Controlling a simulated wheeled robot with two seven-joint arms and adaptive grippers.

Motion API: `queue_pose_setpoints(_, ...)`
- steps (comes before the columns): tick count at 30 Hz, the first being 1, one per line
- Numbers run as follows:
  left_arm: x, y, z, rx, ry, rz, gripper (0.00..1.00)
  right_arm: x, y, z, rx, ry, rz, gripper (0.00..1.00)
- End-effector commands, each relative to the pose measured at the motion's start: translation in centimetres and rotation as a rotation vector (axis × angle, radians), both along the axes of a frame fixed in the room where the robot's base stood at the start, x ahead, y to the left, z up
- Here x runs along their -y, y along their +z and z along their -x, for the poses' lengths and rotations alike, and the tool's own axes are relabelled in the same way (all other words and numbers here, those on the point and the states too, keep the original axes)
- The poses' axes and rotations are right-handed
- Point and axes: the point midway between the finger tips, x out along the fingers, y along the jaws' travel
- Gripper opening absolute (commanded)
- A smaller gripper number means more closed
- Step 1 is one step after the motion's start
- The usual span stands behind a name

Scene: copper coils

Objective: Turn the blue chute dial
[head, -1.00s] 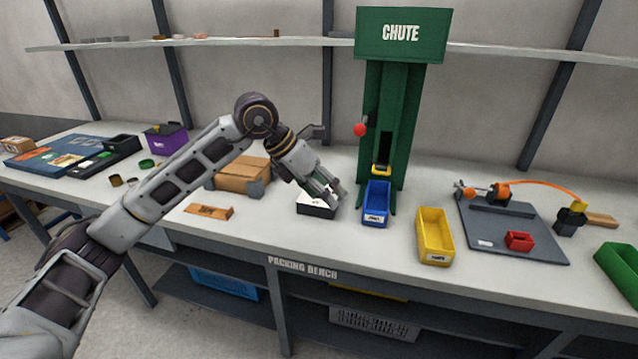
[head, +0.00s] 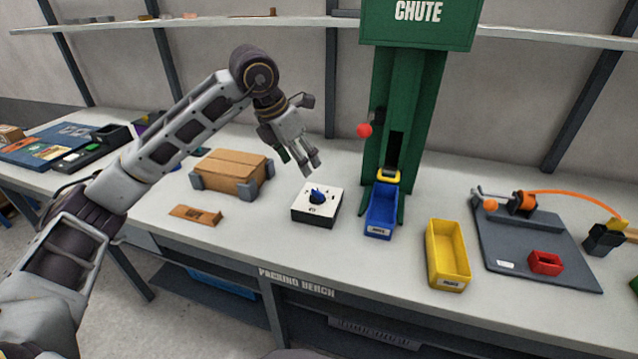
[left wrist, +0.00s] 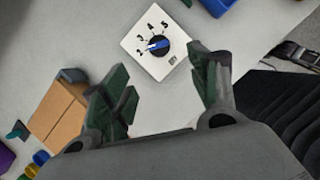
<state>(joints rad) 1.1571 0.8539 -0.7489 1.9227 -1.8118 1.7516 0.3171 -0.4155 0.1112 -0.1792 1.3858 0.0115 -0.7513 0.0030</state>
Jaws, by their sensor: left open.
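The blue dial (head: 317,197) sits on top of a white-faced box (head: 327,210) with dark sides, standing on the bench left of the blue bin. In the left wrist view the blue dial (left wrist: 158,45) has a ring of numbers on its white plate; the exact number it points at is too small to tell. My left gripper (head: 301,172) is above and slightly behind the box, apart from the dial, open and empty. In the left wrist view its green-padded fingers (left wrist: 160,84) are spread, with the dial beyond them. My right gripper is not in view.
The green chute (head: 408,100) stands behind the blue bin (head: 381,212). A yellow bin (head: 447,255) is further right. Bench space in front of the dial is clear.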

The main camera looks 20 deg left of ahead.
Motion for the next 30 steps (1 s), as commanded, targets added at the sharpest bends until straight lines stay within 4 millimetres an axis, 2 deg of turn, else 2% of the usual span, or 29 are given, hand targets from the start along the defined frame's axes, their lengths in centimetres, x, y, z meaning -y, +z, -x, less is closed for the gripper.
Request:
queue_pose_setpoints(19,-0.1,-0.3,-0.1,-0.001,0.002,-0.004,0.61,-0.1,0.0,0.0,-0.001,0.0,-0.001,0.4)
queue_pose_setpoints(26,0.3,-1.9,-0.6,-0.002,0.001,-0.004,0.61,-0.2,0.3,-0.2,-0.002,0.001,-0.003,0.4)
queue_pose_setpoints(30,0.7,-3.6,-1.2,-0.003,0.001,-0.004,0.61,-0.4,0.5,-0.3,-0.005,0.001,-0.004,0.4)
